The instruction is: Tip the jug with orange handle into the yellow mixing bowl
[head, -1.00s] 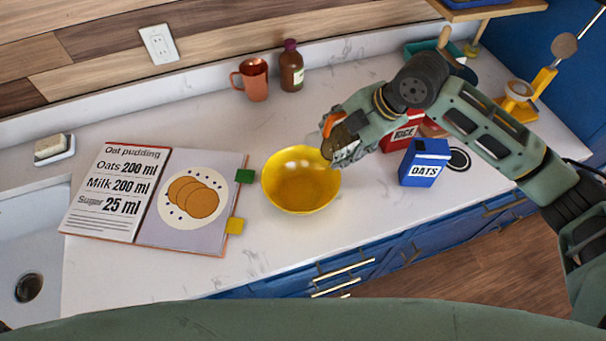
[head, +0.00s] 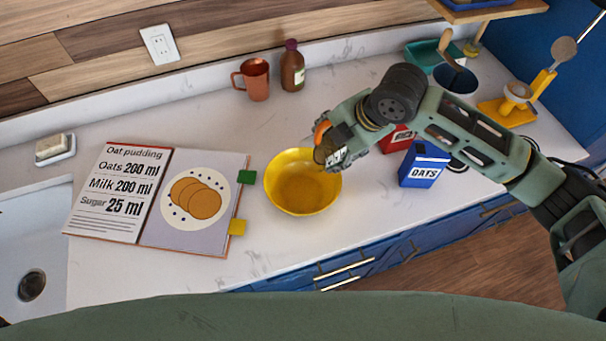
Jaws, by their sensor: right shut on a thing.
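The yellow mixing bowl (head: 301,190) stands on the white counter, right of the open recipe book. My right gripper (head: 338,140) is shut on the jug with orange handle (head: 325,154), at the bowl's upper right rim. The orange handle shows at the jug's upper left. The jug is tilted, with a dark brownish part low on the left, over the bowl's edge. The fingers hide much of the jug. I cannot tell whether anything is flowing out. The bowl's inside looks plain yellow where it shows. My left gripper is not in view.
An open recipe book (head: 155,197) lies left of the bowl. A copper mug (head: 257,80) and brown bottle (head: 292,68) stand behind. A blue oats box (head: 424,165) and red rice box (head: 396,139) stand right, beneath my arm. A yellow scoop stand (head: 510,112) is farther right.

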